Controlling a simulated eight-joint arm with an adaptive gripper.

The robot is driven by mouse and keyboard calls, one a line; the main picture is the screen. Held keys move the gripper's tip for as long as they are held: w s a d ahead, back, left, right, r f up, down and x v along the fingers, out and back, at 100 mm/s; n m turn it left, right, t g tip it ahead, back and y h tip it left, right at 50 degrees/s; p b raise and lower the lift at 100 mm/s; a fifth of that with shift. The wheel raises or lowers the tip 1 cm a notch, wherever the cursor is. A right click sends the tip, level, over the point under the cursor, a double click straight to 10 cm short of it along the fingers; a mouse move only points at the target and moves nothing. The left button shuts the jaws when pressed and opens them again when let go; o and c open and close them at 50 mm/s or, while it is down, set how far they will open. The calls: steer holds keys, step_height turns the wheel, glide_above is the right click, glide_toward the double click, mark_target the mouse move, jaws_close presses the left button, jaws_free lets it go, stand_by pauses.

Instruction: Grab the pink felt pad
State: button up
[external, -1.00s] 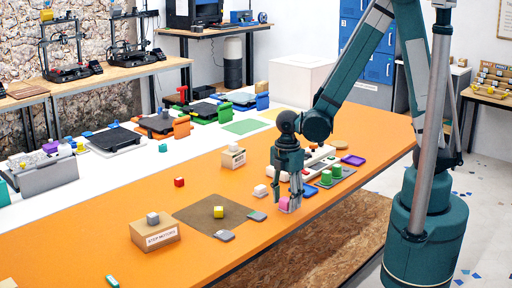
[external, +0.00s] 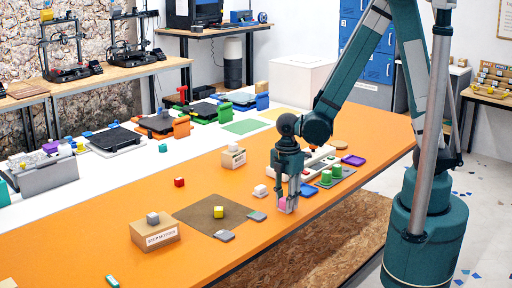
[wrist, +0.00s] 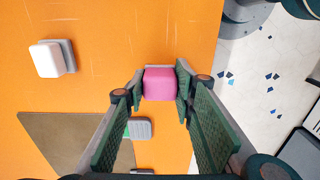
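The pink felt pad (wrist: 160,84) is a small block near the front edge of the orange table. In the wrist view it sits between my fingertips, with a finger against its left and right sides. My gripper (wrist: 160,88) looks shut on it. In the external view my gripper (external: 287,207) points straight down, and the pink pad (external: 282,203) shows partly behind the fingers. I cannot tell whether the pad is touching the table or slightly above it.
A white block on a grey base (wrist: 50,58) lies to the left. A grey piece (wrist: 140,129) lies close by, beside the brown mat (wrist: 42,128). The table edge is close.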

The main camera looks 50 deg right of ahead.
steer(key=shift+c, duration=0.2)
steer(key=shift+r+p, duration=1.15)
steer(key=shift+r, duration=3.85)
